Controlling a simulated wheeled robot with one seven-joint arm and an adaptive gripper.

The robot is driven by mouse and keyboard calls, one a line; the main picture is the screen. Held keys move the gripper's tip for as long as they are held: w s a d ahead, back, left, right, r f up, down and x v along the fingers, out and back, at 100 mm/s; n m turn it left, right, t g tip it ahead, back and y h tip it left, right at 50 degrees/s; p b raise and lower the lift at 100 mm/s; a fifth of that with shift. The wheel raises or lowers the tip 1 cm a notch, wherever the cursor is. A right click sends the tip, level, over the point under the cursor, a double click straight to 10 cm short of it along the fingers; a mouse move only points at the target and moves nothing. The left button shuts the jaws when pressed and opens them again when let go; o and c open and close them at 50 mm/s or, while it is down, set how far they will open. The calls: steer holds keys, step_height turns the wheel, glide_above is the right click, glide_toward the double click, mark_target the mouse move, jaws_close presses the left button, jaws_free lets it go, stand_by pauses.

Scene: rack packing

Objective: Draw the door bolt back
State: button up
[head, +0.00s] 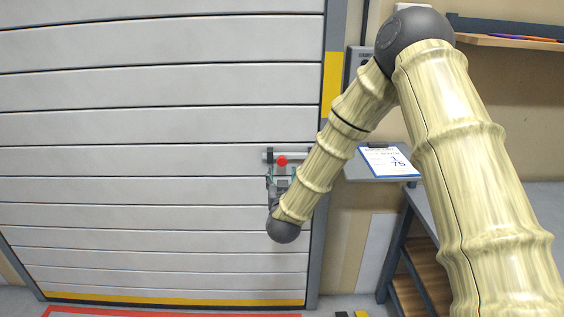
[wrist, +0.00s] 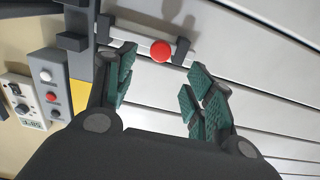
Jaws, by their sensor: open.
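The door bolt (head: 267,155) is a light bar with a red round knob (head: 282,161), mounted at the right edge of a grey slatted door (head: 150,130). In the wrist view the bolt bar (wrist: 138,36) runs between dark brackets, and its red knob (wrist: 161,51) stands out. A dark keeper (wrist: 73,42) sits on the door frame, apart from the bolt's near bracket. My gripper (wrist: 158,88) is open and empty, its green-padded fingers spread to both sides below the knob. In the head view my gripper (head: 280,180) is small and partly hidden by my arm.
A control box (wrist: 50,85) with buttons and a dial box (wrist: 22,103) are on the wall beside the frame. A clipboard (head: 388,161) lies on a small shelf right of the door. A wall shelf (head: 510,42) and a rack (head: 425,235) stand further right.

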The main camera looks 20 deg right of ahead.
mark_target(282, 163)
steer(key=p+x, duration=0.2)
steer(key=x, duration=0.8)
steer(key=shift+w+f, duration=0.15)
steer(key=shift+w, duration=0.05)
steer(key=shift+c, duration=0.2)
